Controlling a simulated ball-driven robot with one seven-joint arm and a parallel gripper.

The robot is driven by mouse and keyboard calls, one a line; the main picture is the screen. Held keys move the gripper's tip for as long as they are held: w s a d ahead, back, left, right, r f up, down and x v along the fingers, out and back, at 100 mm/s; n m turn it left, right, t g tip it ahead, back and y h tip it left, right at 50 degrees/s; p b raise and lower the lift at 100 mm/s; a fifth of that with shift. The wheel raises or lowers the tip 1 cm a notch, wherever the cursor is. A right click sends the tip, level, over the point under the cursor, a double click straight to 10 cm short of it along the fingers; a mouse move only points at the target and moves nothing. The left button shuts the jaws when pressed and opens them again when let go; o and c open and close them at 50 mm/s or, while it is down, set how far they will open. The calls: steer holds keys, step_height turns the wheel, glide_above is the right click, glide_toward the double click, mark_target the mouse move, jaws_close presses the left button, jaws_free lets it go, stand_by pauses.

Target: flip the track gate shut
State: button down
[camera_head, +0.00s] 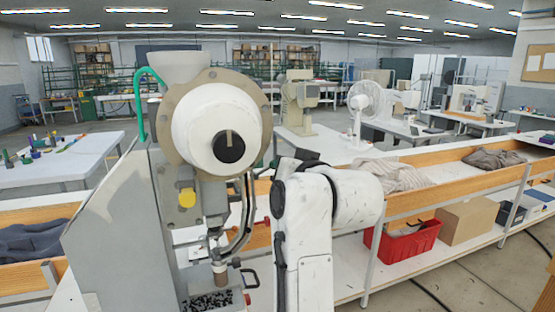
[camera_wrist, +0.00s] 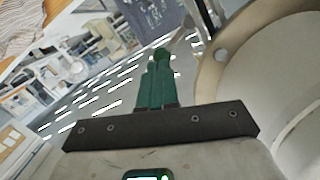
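The eyelet press (camera_head: 120,225) stands at the left in the head view, with a white round hopper (camera_head: 205,120) and a black knob in its middle. A curved dark track (camera_head: 243,215) runs down from the hopper toward the press head. I cannot make out the track gate for certain. In the wrist view, the hopper's tan rim (camera_wrist: 208,75) is close at the right, and thin metal rails (camera_wrist: 203,20) show beyond the fingertips. My gripper (camera_wrist: 160,55) has its green fingers together with nothing visible between them. In the head view, my white arm hides the gripper.
A bench with wooden edging (camera_head: 460,180) extends to the right and holds cloth pieces. A red bin (camera_head: 405,240) and a cardboard box (camera_head: 467,220) sit on its lower shelf. A yellow button (camera_head: 187,198) and a green tube (camera_head: 140,95) are on the press.

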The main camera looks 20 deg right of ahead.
steer(key=f+m, duration=0.1)
steer(key=m, duration=0.1)
steer(key=d+f+m+y, duration=0.1)
steer(key=m, duration=0.1)
steer(key=shift+f+m, duration=0.3)
steer(key=shift+f, duration=0.25)
stand_by(0.3)
stand_by(0.3)
